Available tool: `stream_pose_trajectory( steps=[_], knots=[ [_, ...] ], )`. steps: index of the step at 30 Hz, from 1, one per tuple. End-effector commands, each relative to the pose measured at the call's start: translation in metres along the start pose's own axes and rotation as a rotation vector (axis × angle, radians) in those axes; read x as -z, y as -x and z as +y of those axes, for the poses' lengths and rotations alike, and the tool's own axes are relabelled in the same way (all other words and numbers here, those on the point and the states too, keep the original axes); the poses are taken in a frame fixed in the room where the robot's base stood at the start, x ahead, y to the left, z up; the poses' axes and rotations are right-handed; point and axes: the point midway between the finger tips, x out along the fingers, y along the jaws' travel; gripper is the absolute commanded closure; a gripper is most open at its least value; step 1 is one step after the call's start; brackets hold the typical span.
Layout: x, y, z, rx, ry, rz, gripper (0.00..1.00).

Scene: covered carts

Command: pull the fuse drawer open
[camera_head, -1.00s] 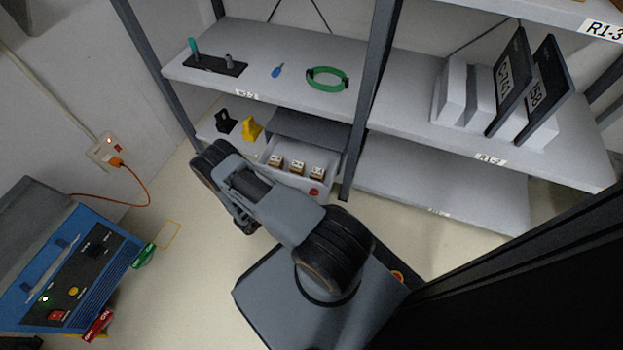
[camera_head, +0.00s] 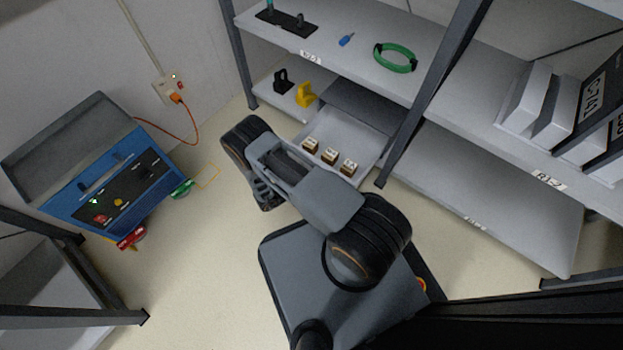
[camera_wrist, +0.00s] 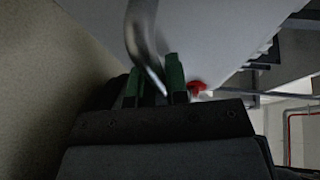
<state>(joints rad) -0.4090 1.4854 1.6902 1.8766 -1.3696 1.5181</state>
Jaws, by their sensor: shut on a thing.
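The fuse drawer (camera_head: 348,128) stands pulled out from its grey housing (camera_head: 363,103) on the lower shelf in the head view. Several small fuse blocks (camera_head: 329,156) with pale tops sit in a row inside it, near the front. My arm hides the drawer front and my gripper in the head view. In the wrist view my gripper (camera_wrist: 155,82), with green fingertips, is shut on the curved metal handle (camera_wrist: 143,38). The pale drawer front (camera_wrist: 205,35) is close beyond it. A red knob-like part (camera_wrist: 196,88) shows right of the fingers.
A black padlock-like piece (camera_head: 283,82) and a yellow one (camera_head: 306,95) stand left of the drawer. A shelf upright (camera_head: 436,93) rises at its right. A blue machine (camera_head: 118,190) stands at the left, with open floor (camera_head: 205,270) between it and my base.

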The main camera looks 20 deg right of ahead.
Motion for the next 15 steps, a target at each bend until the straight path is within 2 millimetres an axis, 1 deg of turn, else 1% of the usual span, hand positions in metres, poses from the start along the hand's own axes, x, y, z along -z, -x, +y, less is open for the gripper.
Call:
stream_pose_trajectory(
  steps=[1,4,11,15],
  knots=[
    [-0.002,0.001,0.000,-0.002,-0.004,-0.003,0.84],
    [-0.002,0.001,0.000,-0.002,-0.004,-0.003,0.76],
    [-0.002,0.002,0.000,-0.001,-0.002,-0.005,0.76],
    [-0.002,0.013,-0.001,0.000,-0.003,-0.008,0.76]
  ],
)
